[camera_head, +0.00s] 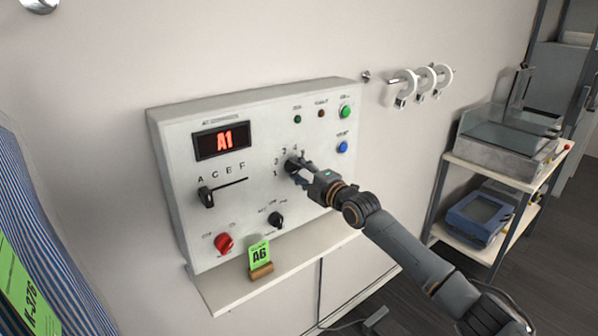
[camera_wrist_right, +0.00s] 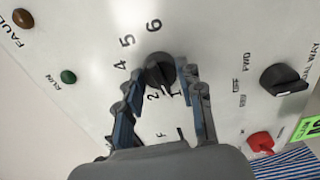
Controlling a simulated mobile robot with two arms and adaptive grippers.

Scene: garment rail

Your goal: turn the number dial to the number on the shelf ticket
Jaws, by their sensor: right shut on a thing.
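The number dial (camera_head: 291,161) is a black knob on the white wall panel (camera_head: 180,245), with numbers around it. My right gripper (camera_head: 299,174) is at the dial. In the right wrist view its fingers (camera_wrist_right: 158,83) stand on either side of the dial (camera_wrist_right: 160,69) and are shut on it. The numbers 4, 5 and 6 show beyond the dial there; the mark it points at is not clear. The red display (camera_head: 224,140) reads A1. The green shelf ticket (camera_head: 260,255) reads A6 and stands in a small holder on the shelf (camera_head: 226,292). My left gripper is not in view.
A letter slider (camera_head: 206,197), a black selector (camera_head: 276,220), a red knob (camera_head: 224,243), a green button (camera_head: 345,111) and a blue button (camera_head: 342,147) surround the dial. Striped cloth (camera_head: 40,225) hangs at left. A rack (camera_head: 495,165) stands at right.

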